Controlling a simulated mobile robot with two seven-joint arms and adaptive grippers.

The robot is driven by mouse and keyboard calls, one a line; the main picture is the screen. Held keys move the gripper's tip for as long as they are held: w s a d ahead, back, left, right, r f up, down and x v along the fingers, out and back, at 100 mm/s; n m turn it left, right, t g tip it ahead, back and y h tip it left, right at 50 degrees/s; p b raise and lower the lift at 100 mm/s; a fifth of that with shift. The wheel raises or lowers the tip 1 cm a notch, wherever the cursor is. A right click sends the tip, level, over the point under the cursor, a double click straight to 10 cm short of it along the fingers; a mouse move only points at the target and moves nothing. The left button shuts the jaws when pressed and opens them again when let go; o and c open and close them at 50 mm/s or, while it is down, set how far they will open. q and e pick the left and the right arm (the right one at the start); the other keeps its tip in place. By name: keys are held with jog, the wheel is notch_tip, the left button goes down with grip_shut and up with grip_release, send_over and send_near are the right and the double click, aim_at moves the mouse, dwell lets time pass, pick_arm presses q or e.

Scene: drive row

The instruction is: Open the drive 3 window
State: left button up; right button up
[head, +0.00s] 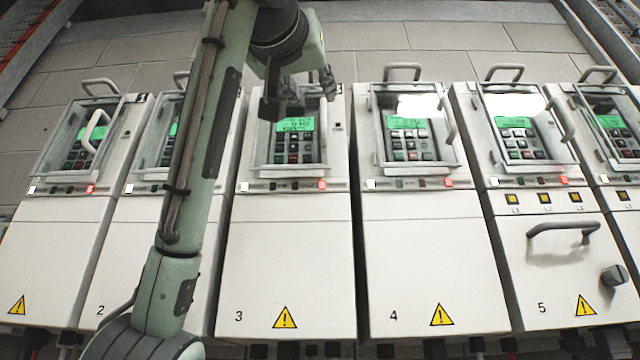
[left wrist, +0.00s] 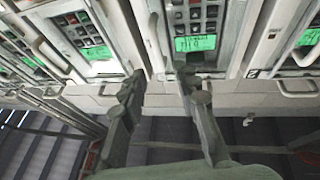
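Drive 3 (head: 290,255) is the white cabinet marked 3, third from the left in the head view. Its framed clear window (head: 287,168) looks closed over a green screen and keypad. In the left wrist view, which looks upside down, the drive 3 screen (left wrist: 196,43) is at top centre, with the window's side handle (left wrist: 152,28) on its left. This handle is hard to make out in the head view. My left gripper (head: 298,102) is open and empty, over the upper part of drive 3. Its spread fingers (left wrist: 160,78) look apart from the handle. My right gripper is not in view.
Drive 4 (head: 425,255) stands just right, with a similar side-handled window. Drive 5 (head: 560,265) has a horizontal handle (head: 562,228) and a dark knob (head: 614,275) on its front. Drive 2 (head: 128,255) is partly hidden by my left arm. Tiled floor (head: 460,37) lies behind.

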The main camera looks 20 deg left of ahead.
aim_at(322, 109)
pick_arm(q)
jog(key=p+x, duration=0.1)
jog(key=x, duration=0.3)
jog(key=shift+w, duration=0.15)
jog(key=shift+w+r, duration=0.2)
jog(key=shift+w, duration=0.4)
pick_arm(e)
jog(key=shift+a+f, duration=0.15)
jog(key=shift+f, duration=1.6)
pick_arm(q)
grip_shut()
